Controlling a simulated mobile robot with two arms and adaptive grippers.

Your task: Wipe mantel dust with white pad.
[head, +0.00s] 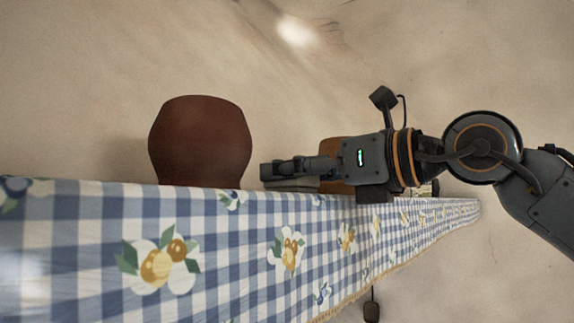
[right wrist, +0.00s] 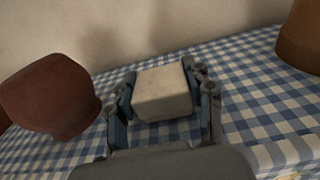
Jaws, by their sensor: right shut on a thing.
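The mantel is covered by a blue-and-white checked cloth (head: 210,260) with a flower pattern; the cloth also fills the lower part of the right wrist view (right wrist: 262,105). My right gripper (head: 270,172) reaches in from the right, low over the mantel's back part. It is shut on the white pad (right wrist: 163,92), a pale block held between both fingers. I cannot tell whether the pad touches the cloth. I cannot make out any dust. My left gripper is not in view.
A dark red-brown vessel (head: 200,142) stands left of my right gripper, also in the right wrist view (right wrist: 52,95). An orange-brown object (head: 336,178) is partly hidden behind the gripper. A plain beige wall (head: 90,80) rises behind. The cloth's front stretch is clear.

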